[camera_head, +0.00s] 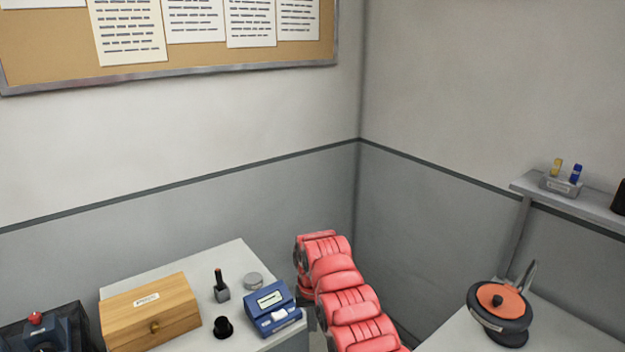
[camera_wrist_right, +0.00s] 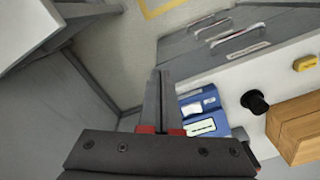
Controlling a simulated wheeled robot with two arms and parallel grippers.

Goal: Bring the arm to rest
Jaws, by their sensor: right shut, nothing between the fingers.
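My right arm (camera_head: 345,300), with red padded links, rises from the bottom middle of the head view and bends over beside the right edge of a grey cabinet (camera_head: 232,258). My right gripper (camera_wrist_right: 160,78) shows in the wrist view with its two grey fingers together and nothing between them. In the head view the gripper is mostly hidden behind the arm. In the wrist view the fingers appear beside a blue device (camera_wrist_right: 203,112); I cannot tell whether they touch it. The blue device also shows in the head view (camera_head: 268,304). My left gripper is not in view.
At right, a round device with an orange disc (camera_head: 503,300) stands on another surface below a wall shelf (camera_head: 585,207).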

